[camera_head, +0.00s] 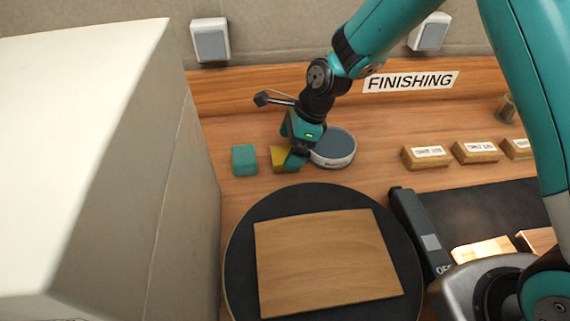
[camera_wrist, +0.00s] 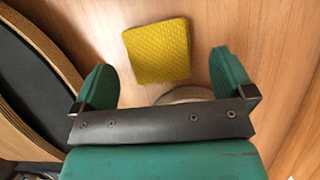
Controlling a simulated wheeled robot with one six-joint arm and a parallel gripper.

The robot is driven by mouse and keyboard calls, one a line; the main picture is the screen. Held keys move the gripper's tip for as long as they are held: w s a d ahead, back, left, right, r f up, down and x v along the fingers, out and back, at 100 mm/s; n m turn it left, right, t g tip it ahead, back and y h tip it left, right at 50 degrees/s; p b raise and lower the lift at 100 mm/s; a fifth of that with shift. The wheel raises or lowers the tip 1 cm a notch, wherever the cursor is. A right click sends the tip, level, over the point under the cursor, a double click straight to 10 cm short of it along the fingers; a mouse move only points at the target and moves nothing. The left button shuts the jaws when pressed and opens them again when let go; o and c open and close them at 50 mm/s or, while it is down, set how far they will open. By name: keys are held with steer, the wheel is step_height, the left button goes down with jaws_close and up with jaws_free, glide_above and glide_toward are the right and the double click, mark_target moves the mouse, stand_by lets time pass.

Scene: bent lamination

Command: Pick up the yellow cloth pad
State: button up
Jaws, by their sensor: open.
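The yellow cloth pad (camera_head: 278,157) lies on the wooden bench between a teal pad and a round grey-topped puck in the head view. In the wrist view the yellow pad (camera_wrist: 157,50) shows whole, with a woven texture, lying flat and slightly turned. My gripper (camera_head: 296,160) is over the bench right at the pad's right side and partly hides it in the head view. In the wrist view my gripper (camera_wrist: 165,78) is open, its two teal fingers apart, with the pad beyond and roughly between the fingertips. Nothing is held.
The teal pad (camera_head: 244,160) lies close to the left. The round puck (camera_head: 333,148) stands close to the right. A round dark turntable (camera_head: 238,262) carrying a wooden board (camera_head: 325,262) is in front. Several labelled wooden blocks (camera_head: 427,157) lie to the right. A large pale block (camera_head: 90,170) fills the left.

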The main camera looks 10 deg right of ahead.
steer(key=b+x, duration=0.1)
steer(key=x, duration=0.1)
steer(key=shift+a+f, duration=0.1)
steer(key=shift+f, duration=0.2)
steer(key=shift+r, duration=0.15)
steer(key=c, duration=1)
steer(key=shift+o, duration=0.2)
